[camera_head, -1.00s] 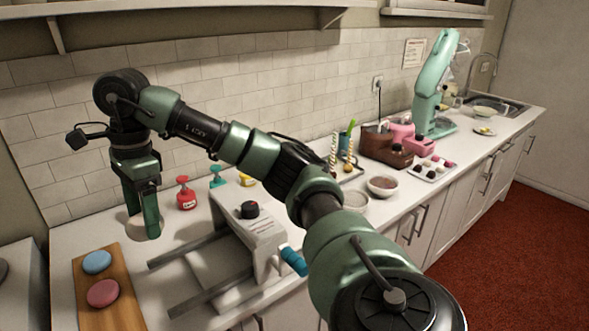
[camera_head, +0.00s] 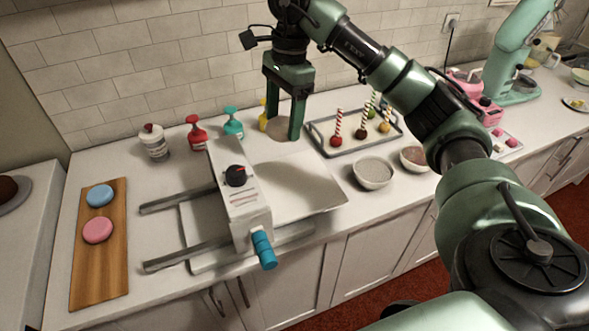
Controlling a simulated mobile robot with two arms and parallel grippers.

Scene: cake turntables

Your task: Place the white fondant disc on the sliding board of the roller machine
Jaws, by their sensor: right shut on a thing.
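My right gripper (camera_head: 283,133) is shut on the pale white fondant disc (camera_head: 281,124). The fingers point down and partly cover the disc. It shows behind the right part of the sliding board (camera_head: 312,192), near the board's far edge; its exact height is hard to tell. The roller machine (camera_head: 240,197) is a white body with a black dial and a blue handle, standing across the board. The flat board shows on both sides of it, with grey rails to the left. My left gripper is out of view.
A wooden board (camera_head: 99,268) with a blue disc (camera_head: 99,195) and a pink disc (camera_head: 97,230) lies at the left. Red (camera_head: 196,133) and teal (camera_head: 233,122) bottles stand behind the machine. A tray (camera_head: 350,146) of cake pops and a bowl (camera_head: 373,173) sit at the right.

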